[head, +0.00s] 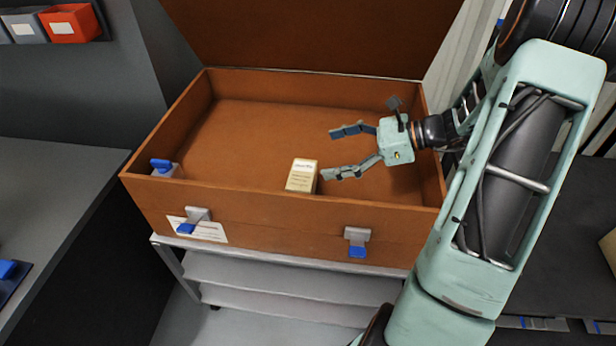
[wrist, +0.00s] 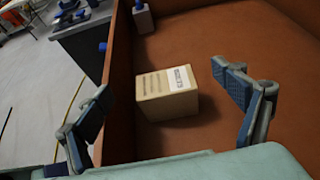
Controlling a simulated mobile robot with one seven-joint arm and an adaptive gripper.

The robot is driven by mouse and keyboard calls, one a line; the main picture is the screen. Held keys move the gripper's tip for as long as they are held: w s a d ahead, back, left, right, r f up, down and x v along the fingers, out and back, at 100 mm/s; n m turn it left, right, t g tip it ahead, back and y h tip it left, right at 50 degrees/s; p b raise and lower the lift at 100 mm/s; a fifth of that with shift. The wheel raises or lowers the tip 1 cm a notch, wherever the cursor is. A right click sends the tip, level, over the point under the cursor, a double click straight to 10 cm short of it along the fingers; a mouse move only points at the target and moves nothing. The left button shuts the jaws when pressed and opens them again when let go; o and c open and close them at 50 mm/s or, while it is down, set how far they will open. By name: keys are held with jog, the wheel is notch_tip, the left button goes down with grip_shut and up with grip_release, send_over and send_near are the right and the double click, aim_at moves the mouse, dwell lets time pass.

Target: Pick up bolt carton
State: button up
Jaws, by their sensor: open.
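The bolt carton (head: 302,175) is a small cream box with a printed label. It stands inside an open brown case (head: 250,208), close to the case's front wall. My gripper (head: 338,153) is inside the case's opening, to the right of the carton, with its fingers spread and pointing left. The lower finger's tip is close to the carton in the head view; I cannot tell whether they touch. In the wrist view the carton (wrist: 167,92) lies ahead of my gripper (wrist: 165,110), between the lines of the two open fingers. Nothing is held.
The case stands on a grey metal shelf cart (head: 240,273), its lid (head: 310,35) raised at the back. Blue-tabbed latches (head: 357,242) are on its front, and another blue-tabbed piece (head: 163,167) sits at its left. A grey bench (head: 60,190) is at left. The case floor behind the carton is clear.

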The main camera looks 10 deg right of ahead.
send_near(302, 180)
jog(key=shift+y, duration=0.3)
jog(key=w+f, duration=0.1)
jog(key=w+a+f, duration=0.1)
jog(key=w+f, duration=0.1)
jog(key=shift+a+f+b, duration=0.2)
jog(key=shift+f+b, duration=0.1)
jog(key=x, duration=0.7)
jog(key=shift+w+a+f, duration=0.1)
jog(key=shift+a+f, duration=0.1)
jog(key=shift+a, duration=0.05)
jog(key=c, duration=1.3)
jog(key=shift+r, duration=0.1)
jog(key=shift+c, duration=0.2)
